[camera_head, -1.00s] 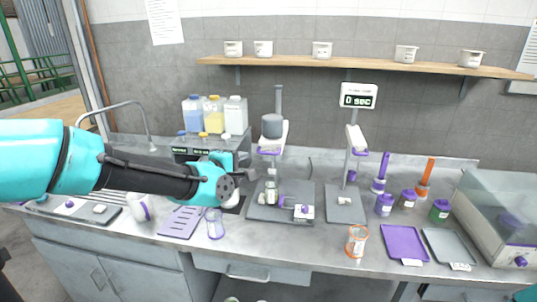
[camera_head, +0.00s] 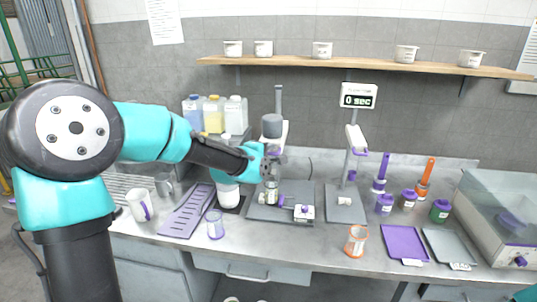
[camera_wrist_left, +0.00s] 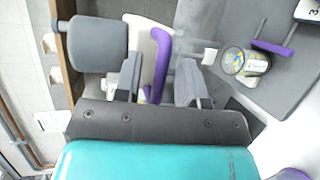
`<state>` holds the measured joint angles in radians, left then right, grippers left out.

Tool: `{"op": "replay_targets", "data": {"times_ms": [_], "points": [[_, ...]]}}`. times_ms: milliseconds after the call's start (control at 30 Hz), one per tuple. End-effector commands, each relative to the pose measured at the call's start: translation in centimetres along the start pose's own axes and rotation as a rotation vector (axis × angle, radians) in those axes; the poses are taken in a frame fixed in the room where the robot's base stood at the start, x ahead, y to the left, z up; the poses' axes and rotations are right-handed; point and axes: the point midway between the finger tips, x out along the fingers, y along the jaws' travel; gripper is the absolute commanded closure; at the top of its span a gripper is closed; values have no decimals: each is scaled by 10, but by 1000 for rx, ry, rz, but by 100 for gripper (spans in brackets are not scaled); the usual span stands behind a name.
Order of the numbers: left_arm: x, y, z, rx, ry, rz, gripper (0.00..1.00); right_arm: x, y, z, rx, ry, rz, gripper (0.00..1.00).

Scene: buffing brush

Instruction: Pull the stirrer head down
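The stirrer head, a grey motor (camera_head: 272,125) on a white body with a purple handle, sits on an upright post above a grey base (camera_head: 300,212). In the left wrist view the purple handle (camera_wrist_left: 158,65) and white body (camera_wrist_left: 139,32) lie just ahead of my left gripper (camera_wrist_left: 162,85). Its fingers are apart, with the handle between them; I cannot tell whether they touch it. In the head view my left gripper (camera_head: 272,162) is at the stirrer, partly hiding the handle. A glass jar (camera_wrist_left: 245,64) stands below the head. My right gripper is out of view.
A second stand with a timer display (camera_head: 358,96) is to the right. A clear cup (camera_head: 215,224) and purple rack (camera_head: 187,210) are left of the base. An orange-rimmed cup (camera_head: 356,240) and purple tray (camera_head: 404,243) are at the front right.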

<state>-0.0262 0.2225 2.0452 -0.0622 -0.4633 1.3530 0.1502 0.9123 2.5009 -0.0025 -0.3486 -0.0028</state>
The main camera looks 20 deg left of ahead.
Motion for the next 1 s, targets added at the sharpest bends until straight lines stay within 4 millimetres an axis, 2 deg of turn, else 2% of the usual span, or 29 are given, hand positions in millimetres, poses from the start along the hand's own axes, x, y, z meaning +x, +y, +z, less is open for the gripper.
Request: {"op": "replay_targets", "data": {"times_ms": [367, 767, 1000], "points": [[6, 0, 0, 0, 0, 0, 63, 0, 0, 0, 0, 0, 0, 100], [6, 0, 0, 0, 0, 0, 99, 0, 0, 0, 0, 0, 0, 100], [6, 0, 0, 0, 0, 0, 100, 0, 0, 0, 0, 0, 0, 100]]}}
